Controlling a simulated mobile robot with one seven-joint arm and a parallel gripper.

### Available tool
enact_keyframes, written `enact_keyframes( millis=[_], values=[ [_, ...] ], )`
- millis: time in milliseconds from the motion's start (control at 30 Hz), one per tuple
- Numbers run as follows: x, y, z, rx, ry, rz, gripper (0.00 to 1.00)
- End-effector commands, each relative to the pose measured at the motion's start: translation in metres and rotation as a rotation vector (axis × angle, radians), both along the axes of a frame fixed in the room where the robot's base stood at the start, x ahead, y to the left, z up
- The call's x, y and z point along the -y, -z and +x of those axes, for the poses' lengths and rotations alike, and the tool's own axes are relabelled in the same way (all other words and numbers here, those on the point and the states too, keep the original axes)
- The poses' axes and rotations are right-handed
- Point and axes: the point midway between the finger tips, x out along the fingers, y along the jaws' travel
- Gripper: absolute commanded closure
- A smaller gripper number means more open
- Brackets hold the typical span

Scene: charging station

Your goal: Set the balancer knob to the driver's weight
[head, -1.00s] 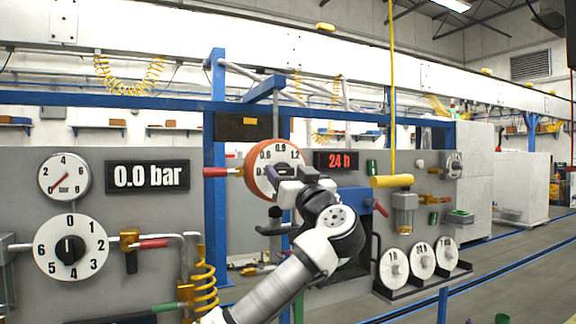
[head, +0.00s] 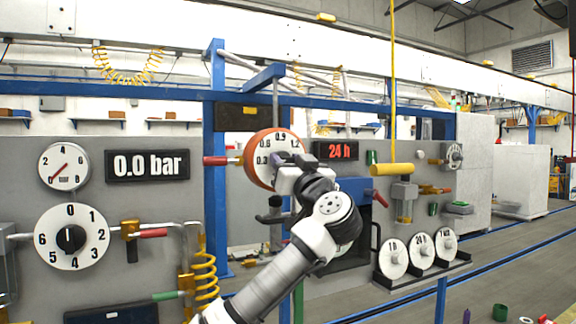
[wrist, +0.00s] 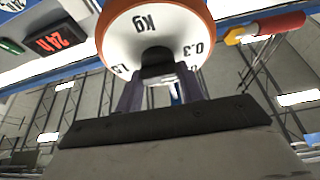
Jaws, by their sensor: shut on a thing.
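My gripper (wrist: 160,88) is shut on the dark handle (wrist: 157,62) at the middle of the face. It also shows in the head view (head: 287,178). No pointer mark on the dial can be made out.
A red display (head: 336,150) reading 24 h is right of the knob. A red-handled valve (head: 222,160) sticks out close on its left. Further left are a 0.0 bar display (head: 148,165) and a 0–6 dial (head: 71,237). White discs (head: 393,258) stand at lower right.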

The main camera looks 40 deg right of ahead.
Motion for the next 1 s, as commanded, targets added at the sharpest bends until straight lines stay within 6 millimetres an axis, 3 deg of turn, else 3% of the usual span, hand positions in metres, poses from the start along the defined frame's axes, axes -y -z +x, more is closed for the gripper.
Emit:
enact_keyframes(
  millis=[1000],
  values=[
    [-0.0010,-0.0015,-0.0002,0.159,0.002,0.664,0.85]
  ],
)
